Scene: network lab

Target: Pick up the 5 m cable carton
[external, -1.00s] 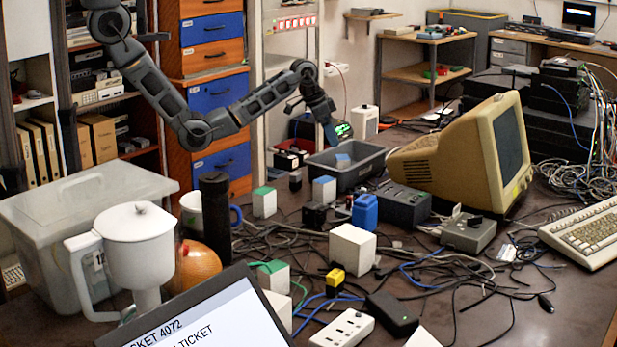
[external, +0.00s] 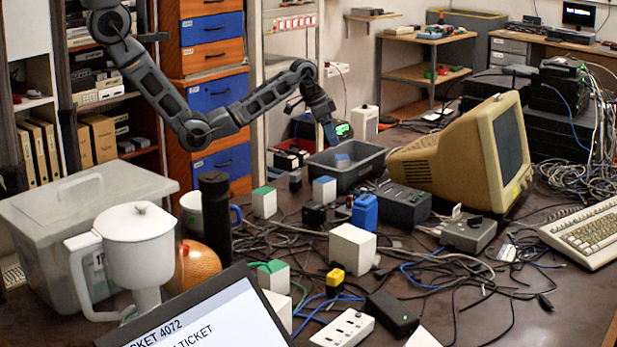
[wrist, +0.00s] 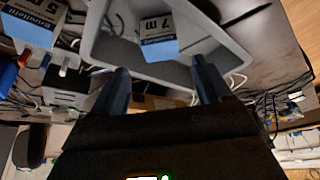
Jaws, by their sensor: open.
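The 5 m carton (wrist: 28,30), a white box with a blue label band, stands outside the grey bin at the upper left of the wrist view. In the external view a blue-topped white carton (external: 324,190) just in front of the bin appears to be the same one. A 7 m carton (wrist: 160,38) with a blue band is inside the grey bin (external: 350,183); its blue top (external: 342,160) shows in the external view. My gripper (wrist: 160,72) is open and empty, above the bin, with its fingers pointing toward the 7 m carton.
A black power box (external: 403,204) and a beige monitor (external: 455,160) stand right of the bin.

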